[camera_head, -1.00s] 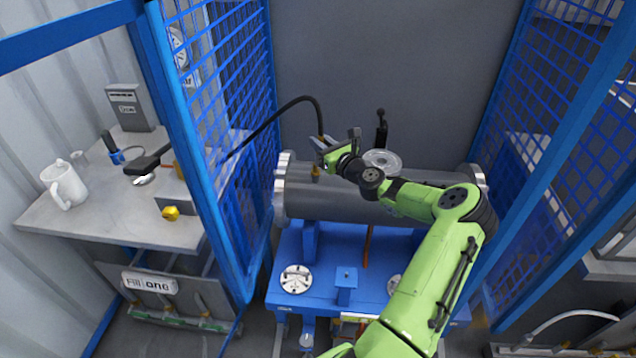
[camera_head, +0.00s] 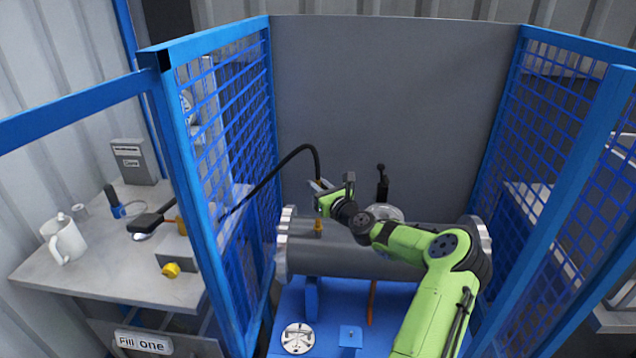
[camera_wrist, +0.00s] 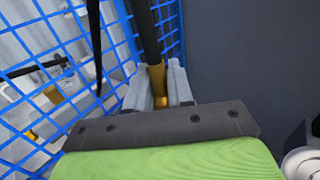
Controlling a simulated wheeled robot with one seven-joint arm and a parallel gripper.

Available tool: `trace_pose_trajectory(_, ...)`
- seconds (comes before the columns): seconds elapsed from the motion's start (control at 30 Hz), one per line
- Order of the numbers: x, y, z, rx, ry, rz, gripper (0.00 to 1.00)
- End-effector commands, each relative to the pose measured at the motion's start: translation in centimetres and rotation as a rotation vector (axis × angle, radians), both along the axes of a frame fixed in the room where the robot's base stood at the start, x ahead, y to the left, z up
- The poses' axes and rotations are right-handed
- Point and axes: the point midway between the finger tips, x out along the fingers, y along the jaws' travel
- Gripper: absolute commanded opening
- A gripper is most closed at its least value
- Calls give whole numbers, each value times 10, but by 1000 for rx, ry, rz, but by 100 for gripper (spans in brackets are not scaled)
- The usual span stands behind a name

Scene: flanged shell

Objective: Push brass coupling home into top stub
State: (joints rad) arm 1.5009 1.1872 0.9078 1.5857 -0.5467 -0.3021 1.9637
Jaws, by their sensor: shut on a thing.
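The flanged shell (camera_head: 370,262) is a grey horizontal cylinder. The top stub (camera_head: 318,228) is a small brass-coloured upright near its left end. My gripper (camera_head: 320,188) is above the stub, with a visible gap between them. In the wrist view my gripper (camera_wrist: 160,88) is shut on the brass coupling (camera_wrist: 158,82), which sits between the grey fingers at the end of a black hose (camera_wrist: 145,30). The hose (camera_head: 290,158) also shows in the head view, arching up and then down to the left. The stub is not seen in the wrist view.
Blue mesh fences (camera_head: 235,150) stand left and right, with a grey panel (camera_head: 400,100) behind. A black-handled upright fitting (camera_head: 382,185) stands behind my wrist.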

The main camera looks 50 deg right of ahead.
Motion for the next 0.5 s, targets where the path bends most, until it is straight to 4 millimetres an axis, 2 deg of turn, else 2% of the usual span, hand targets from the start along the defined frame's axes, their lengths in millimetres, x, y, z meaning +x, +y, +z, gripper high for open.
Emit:
trace_pose_trajectory(0.03,0,0,-9,2,-1,0,0)
trace_pose_trajectory(0.23,0,0,-29,0,-2,0,0)
trace_pose_trajectory(0.5,0,0,-32,0,-2,-1,0)
